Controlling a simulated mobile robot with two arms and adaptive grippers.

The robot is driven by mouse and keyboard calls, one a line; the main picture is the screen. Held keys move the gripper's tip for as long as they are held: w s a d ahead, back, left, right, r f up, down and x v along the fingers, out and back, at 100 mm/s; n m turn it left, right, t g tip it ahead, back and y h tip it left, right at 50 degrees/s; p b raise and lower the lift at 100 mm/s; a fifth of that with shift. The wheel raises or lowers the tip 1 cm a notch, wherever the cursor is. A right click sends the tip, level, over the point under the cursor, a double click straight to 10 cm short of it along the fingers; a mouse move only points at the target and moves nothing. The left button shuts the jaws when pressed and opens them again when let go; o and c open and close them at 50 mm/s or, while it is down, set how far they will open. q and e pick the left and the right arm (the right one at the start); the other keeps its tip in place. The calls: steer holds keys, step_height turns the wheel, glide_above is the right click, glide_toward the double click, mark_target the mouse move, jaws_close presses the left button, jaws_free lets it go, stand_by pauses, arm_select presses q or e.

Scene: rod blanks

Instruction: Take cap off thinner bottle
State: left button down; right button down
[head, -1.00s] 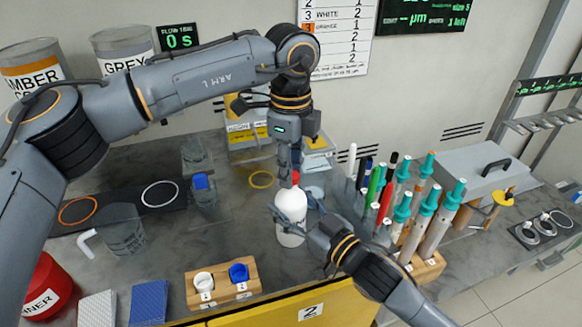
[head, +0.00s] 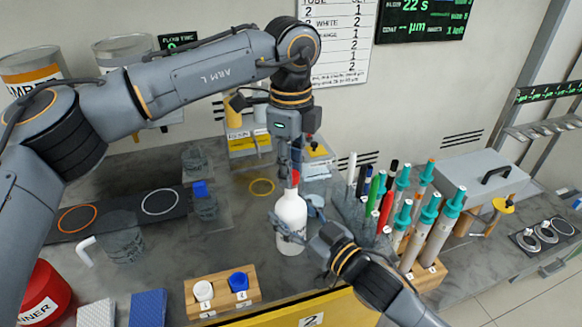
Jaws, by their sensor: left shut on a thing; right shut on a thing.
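The thinner bottle (head: 291,222) is white and stands upright in the middle of the bench, taking it to be the white bottle with the red cap. Its red cap (head: 295,178) shows at the top, partly hidden by fingers. My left gripper (head: 295,172) comes down from above and is shut on the red cap. My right gripper (head: 298,224) reaches in from the lower right and is shut on the bottle's body. I cannot tell whether the cap sits on the neck or is slightly lifted.
A rack (head: 425,272) with several teal-topped tubes and a group of pens stand to the right. A wooden block (head: 222,292) with a white and a blue cap is at the front.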

arm_select(q)
steer(key=shift+r, duration=0.1)
steer(key=shift+r, duration=1.9)
arm_select(e)
steer(key=shift+c, duration=1.5)
jaws_free()
steer(key=v, duration=1.2)
